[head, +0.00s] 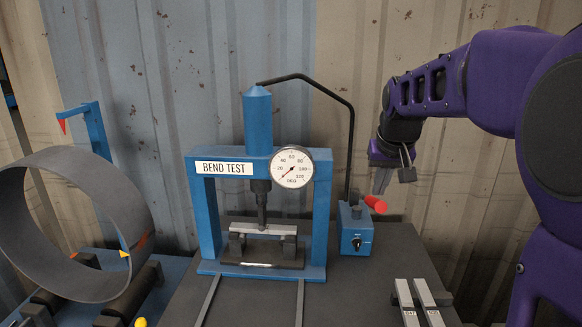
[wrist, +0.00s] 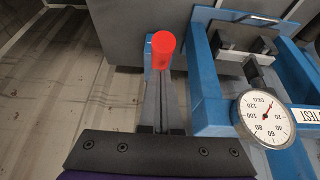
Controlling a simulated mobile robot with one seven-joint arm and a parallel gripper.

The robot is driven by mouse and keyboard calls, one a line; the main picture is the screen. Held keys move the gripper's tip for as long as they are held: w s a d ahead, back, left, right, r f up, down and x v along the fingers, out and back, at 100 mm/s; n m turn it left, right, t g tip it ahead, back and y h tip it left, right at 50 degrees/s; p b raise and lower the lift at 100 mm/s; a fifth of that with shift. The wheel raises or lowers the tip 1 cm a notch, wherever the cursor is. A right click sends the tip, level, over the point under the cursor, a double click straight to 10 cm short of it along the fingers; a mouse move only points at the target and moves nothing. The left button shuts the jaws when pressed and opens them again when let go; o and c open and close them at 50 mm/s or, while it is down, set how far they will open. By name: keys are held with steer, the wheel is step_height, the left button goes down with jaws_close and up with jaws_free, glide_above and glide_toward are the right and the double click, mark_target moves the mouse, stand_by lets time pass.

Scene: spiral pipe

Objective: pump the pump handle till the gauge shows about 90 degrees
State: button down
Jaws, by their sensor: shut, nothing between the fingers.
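The blue pump box (head: 355,242) stands on the bench right of the press. Its pump handle has a red grip (head: 376,204) that sticks out to the right. The red grip also shows in the wrist view (wrist: 163,45), just beyond my fingertips. My gripper (head: 380,192) is shut and empty, pointing down just above the red grip; I cannot tell whether it touches. The round gauge (head: 292,168) hangs on the press's right upper corner, its needle pointing to the lower left, near the low end of the scale. It also shows in the wrist view (wrist: 265,118).
The blue press (head: 208,215) marked BEND TEST holds a grey bar (head: 263,230) under its ram. A black hose (head: 330,90) arches from press to pump. Metal bars (head: 418,303) lie at the front right. A large grey ring (head: 70,170) stands left.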

mark_target(378, 204)
steer(key=shift+f+b, duration=0.6)
steer(key=shift+f, duration=0.25)
step_height(378, 204, down, 8)
steer(key=s+b, duration=0.2)
steer(key=b, duration=0.4)
steer(key=shift+s+b, duration=0.25)
steer(key=shift+b, duration=0.15)
step_height(378, 204, down, 9)
steer(key=b, duration=0.3)
steer(key=shift+s+r, duration=0.15)
steer(key=shift+s, duration=0.05)
steer(key=r+p, duration=0.3)
steer(key=r, duration=0.1)
steer(key=w+r+p, duration=0.1)
steer(key=r+p, duration=0.3)
steer(key=r, duration=0.1)
steer(key=w+r+p, duration=0.1)
steer(key=r+p, duration=0.3)
steer(key=r, duration=0.1)
steer(key=shift+w, duration=0.1)
steer(key=shift+w+r, duration=0.2)
steer(key=shift+r, duration=0.95)
steer(key=shift+w+r, duration=0.15)
steer(key=shift+r, duration=0.95)
